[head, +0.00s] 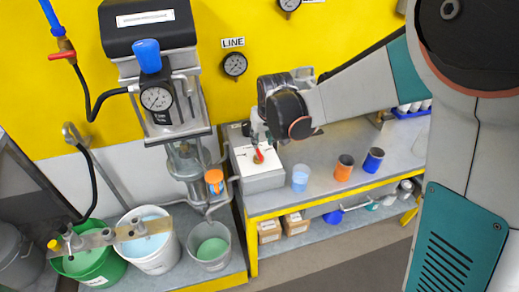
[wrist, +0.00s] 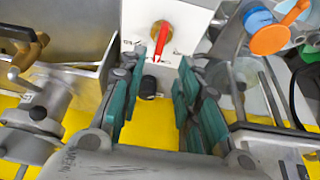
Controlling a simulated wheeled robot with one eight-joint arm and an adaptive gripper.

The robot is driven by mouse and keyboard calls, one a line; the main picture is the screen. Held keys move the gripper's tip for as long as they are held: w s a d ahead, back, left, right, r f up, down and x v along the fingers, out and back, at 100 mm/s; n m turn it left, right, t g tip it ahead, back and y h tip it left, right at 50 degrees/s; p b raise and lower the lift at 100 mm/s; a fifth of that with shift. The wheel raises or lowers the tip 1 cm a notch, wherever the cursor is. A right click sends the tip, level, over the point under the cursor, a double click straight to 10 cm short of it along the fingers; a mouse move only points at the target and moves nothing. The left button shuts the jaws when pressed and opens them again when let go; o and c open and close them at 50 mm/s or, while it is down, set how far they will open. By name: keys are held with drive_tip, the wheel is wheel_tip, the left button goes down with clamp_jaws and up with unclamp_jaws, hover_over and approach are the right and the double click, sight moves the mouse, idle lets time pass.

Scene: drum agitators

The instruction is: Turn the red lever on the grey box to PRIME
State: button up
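The grey box (head: 262,180) stands at the left end of the workbench, with a white plate on top. Its red lever (head: 258,156) sits on that plate; in the wrist view the lever (wrist: 162,42) turns on a brass hub and its tip points down the picture, towards my gripper. Small labels surround it, too small to read. My gripper (wrist: 157,82) is open, its teal fingers spread left and right, and the lever lies just beyond and between the fingertips with nothing held. In the head view my gripper (head: 257,138) hangs above the box, partly hidden by my wrist.
A pale blue cup (head: 300,178) is right of the box. Buckets (head: 150,245) stand at lower left. The yellow wall is close behind.

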sight(259, 151)
drive_tip(key=b+x, duration=0.2)
drive_tip(key=x, duration=0.8)
drive_tip(key=shift+r, duration=0.1)
clamp_jaws()
